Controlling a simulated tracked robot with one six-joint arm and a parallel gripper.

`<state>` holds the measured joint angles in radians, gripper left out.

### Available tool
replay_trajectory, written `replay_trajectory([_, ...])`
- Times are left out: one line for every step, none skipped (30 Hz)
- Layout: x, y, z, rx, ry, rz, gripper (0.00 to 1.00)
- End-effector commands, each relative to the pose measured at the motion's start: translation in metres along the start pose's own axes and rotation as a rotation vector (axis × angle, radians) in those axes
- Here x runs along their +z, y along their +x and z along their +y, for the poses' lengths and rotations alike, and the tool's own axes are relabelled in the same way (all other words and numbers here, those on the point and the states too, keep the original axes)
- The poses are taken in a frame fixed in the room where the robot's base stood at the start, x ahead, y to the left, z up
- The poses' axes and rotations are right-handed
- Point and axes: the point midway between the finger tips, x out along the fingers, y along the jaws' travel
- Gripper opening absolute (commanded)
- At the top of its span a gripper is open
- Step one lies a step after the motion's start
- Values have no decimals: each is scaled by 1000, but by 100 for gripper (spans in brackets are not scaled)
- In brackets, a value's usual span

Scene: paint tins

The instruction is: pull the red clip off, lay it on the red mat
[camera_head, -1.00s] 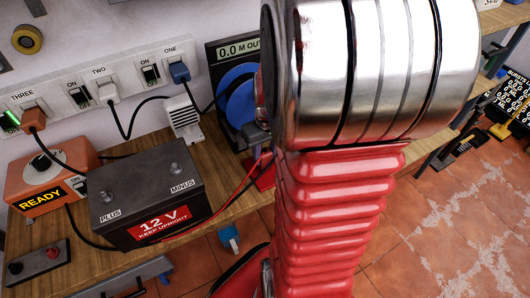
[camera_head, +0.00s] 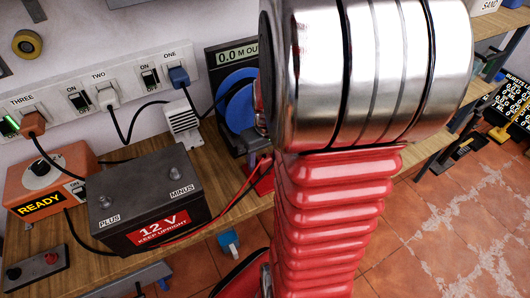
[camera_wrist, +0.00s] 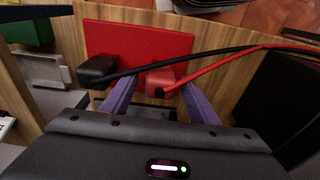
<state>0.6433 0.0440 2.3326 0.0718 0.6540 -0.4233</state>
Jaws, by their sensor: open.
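The red clip (camera_wrist: 160,80) shows in the wrist view at the near edge of the red mat (camera_wrist: 140,42), between my fingertips. Whether it rests on the mat or hangs above it, I cannot tell. The red lead (camera_wrist: 215,70) runs from it to the right. My gripper (camera_wrist: 158,86) is open, with one purple finger on each side of the red clip. The black clip (camera_wrist: 97,70) is just left of my left finger, at the mat's left edge. In the head view my arm hides most of the mat and my gripper.
The black 12 V battery (camera_head: 150,200) stands on the wooden bench, left of my arm in the head view. An orange READY box (camera_head: 45,190) and a small switch box (camera_head: 40,270) are further left. A blue reel (camera_head: 238,100) stands behind.

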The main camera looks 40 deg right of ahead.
Motion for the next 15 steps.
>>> replay_trajectory([0,-2,0,1,0,1,54])
replay_trajectory([0,-3,0,1,0,1,54])
replay_trajectory([0,-6,0,1,0,1,54])
replay_trajectory([-1,-8,0,1,0,1,54])
replay_trajectory([-1,-10,0,1,0,2,54])
replay_trajectory([-1,-15,0,2,0,3,54])
replay_trajectory([-1,-18,0,1,0,3,54])
replay_trajectory([-1,-22,0,1,0,3,54])
replay_trajectory([-1,-27,0,2,0,4,54])
replay_trajectory([-1,-32,0,2,0,4,54])
replay_trajectory([-1,-37,1,2,0,5,54])
replay_trajectory([-1,-43,1,2,0,4,54])
replay_trajectory([-1,-48,1,3,0,5,54])
replay_trajectory([-1,-53,1,2,0,5,54])
replay_trajectory([-1,-59,1,2,0,5,54])
